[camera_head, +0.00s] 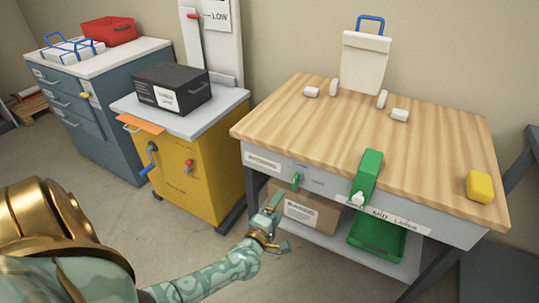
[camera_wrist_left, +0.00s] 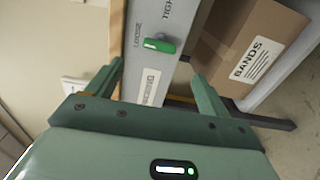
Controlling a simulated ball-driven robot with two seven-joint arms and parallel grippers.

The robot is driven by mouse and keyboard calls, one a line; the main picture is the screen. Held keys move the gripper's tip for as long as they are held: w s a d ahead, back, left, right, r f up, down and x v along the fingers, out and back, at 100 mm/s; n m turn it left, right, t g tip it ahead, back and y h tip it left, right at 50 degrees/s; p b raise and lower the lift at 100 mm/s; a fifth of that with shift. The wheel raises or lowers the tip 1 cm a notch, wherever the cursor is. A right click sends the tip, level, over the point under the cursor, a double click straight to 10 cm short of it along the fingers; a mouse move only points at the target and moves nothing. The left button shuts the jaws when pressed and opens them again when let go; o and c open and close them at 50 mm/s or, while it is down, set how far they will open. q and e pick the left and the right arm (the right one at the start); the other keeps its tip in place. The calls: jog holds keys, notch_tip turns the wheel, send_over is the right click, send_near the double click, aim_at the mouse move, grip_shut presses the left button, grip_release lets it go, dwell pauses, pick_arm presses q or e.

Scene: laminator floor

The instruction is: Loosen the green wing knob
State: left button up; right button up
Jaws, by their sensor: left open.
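The green wing knob (camera_head: 295,182) sits on the grey front panel of the wooden-topped workbench (camera_head: 375,130), left of its middle. In the left wrist view the knob (camera_wrist_left: 159,46) lies beyond the fingertips, roughly between them, with small lettering on the panel beside it. My left gripper (camera_head: 279,224) is open and empty, below and in front of the knob in the head view. Its two fingers also show in the left wrist view (camera_wrist_left: 156,75), apart from the knob. My right gripper is not in view.
A cardboard box (camera_head: 312,213) and a green tray (camera_head: 377,240) are on the bench's lower shelf. A larger green part (camera_head: 369,168) stands at the bench's front edge. A yellow block (camera_head: 479,187) is at the right. A yellow cabinet (camera_head: 195,170) stands to the left.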

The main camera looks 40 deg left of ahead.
pick_arm(q)
jog(key=v, duration=0.4)
jog(key=shift+f+p, duration=0.1)
jog(key=shift+p, duration=0.2)
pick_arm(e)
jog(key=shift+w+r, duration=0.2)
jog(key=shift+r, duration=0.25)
